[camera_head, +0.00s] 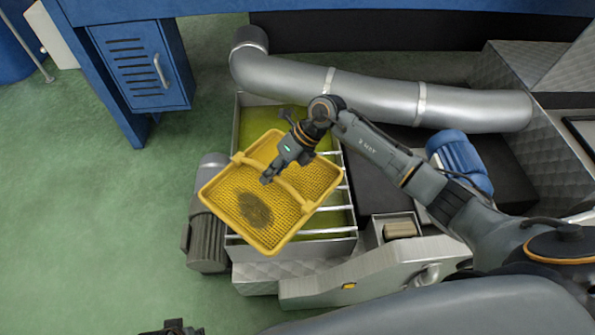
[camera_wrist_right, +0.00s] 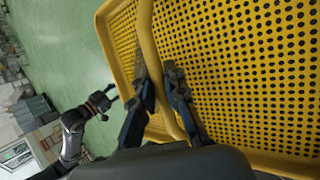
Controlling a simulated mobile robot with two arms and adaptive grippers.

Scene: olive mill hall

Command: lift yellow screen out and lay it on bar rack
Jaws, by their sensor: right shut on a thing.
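The yellow screen (camera_head: 222,192) is a perforated tray with a raised rim and an arched handle; a dark patch marks its mesh. My right gripper (camera_head: 267,180) is shut on the handle, and the wrist view shows its fingers (camera_wrist_right: 160,95) on either side of it. The screen hangs turned over the metal tank, partly past its left side. The bar rack (camera_head: 338,208), several pale bars across the tank, shows to the right of the screen; the rest is hidden beneath it. My left gripper (camera_wrist_right: 106,96) is small in the wrist view, away from the screen; its jaws are unclear.
The tank (camera_head: 335,246) holds yellow-green liquid (camera_head: 262,122). A thick metal pipe (camera_head: 380,93) runs behind it. A grey motor (camera_head: 206,235) is on the left, a blue motor (camera_head: 460,160) on the right. Green floor (camera_head: 90,230) is clear at left.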

